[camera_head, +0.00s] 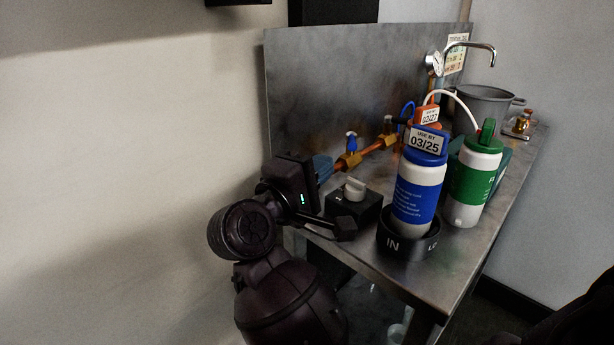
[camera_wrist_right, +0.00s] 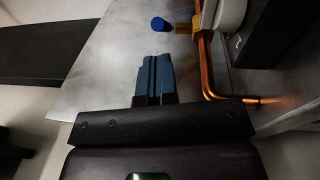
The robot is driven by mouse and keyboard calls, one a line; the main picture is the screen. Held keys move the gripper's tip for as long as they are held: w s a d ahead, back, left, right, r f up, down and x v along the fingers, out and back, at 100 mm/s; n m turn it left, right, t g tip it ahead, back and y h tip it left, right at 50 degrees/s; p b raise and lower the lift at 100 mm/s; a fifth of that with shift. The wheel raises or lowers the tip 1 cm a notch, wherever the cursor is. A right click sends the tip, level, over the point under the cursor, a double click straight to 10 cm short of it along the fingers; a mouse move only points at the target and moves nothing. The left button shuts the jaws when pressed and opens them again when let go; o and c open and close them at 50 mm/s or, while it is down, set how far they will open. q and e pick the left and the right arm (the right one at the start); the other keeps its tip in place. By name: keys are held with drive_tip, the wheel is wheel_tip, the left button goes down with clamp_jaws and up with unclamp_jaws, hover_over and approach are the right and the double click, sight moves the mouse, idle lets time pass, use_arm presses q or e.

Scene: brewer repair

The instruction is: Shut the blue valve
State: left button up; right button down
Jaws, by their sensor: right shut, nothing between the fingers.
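The blue valve (camera_head: 351,142) is a blue handle on a brass body, set on a copper pipe near the metal back panel. In the right wrist view its round blue handle (camera_wrist_right: 158,24) stands just beyond my fingertips, with a visible gap. My right gripper (camera_head: 323,167) is just left of and below the valve in the head view. Its blue-grey fingers (camera_wrist_right: 157,60) are pressed together and empty, pointing toward the valve. My left gripper is not in view.
A black box with a pale knob (camera_head: 355,189) sits close to my right gripper. A blue-labelled bottle (camera_head: 417,190) stands in a black holder (camera_head: 404,245), with a green-labelled bottle (camera_head: 473,185) beside it. Copper pipe (camera_wrist_right: 207,70) runs right of my fingers. A pot (camera_head: 483,105) stands behind.

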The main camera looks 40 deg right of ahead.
sight(352, 141)
drive_tip(key=shift+x, duration=2.3)
